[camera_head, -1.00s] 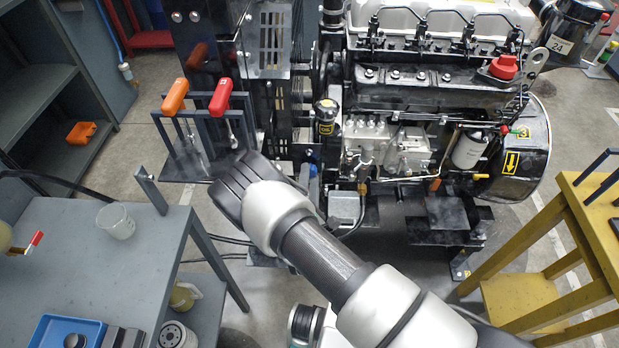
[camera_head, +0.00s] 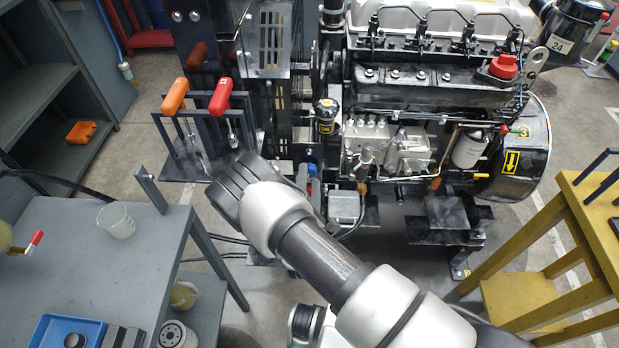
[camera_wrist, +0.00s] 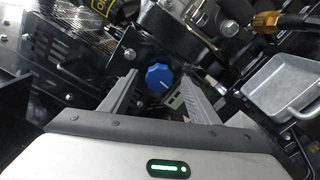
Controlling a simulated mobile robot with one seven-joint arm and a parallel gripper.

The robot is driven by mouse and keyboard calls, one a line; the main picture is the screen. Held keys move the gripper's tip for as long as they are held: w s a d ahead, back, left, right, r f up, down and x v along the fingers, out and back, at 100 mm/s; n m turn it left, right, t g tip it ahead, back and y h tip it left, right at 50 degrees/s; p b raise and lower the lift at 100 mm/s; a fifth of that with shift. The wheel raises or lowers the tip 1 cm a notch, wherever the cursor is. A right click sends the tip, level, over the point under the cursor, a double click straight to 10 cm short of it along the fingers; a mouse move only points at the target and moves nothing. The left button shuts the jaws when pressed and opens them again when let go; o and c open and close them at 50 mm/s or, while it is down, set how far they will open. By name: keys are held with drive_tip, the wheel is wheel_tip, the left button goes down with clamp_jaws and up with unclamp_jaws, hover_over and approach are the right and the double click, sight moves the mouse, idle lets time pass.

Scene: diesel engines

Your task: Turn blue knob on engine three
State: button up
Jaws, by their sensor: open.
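The blue knob (camera_wrist: 160,77) is round with a pale line on its face. In the wrist view it shows between and beyond the two fingers of my gripper (camera_wrist: 157,80), which is open and empty. I cannot tell how far the fingertips are from the knob, but I see no contact. A small blue spot (camera_head: 312,167) there may be the knob. The engine (camera_head: 440,95) has a yellow-green tag (camera_head: 522,131) at its right.
Orange (camera_head: 175,97) and red (camera_head: 221,97) lever handles stand left of the engine. A grey metal box (camera_wrist: 283,87) and a brass fitting (camera_wrist: 267,20) are right of the knob. A grey table (camera_head: 95,250) is at left, a yellow stand (camera_head: 580,225) at right.

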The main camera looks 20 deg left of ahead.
drive_tip(key=v, duration=1.6)
drive_tip(key=shift+s, duration=0.2)
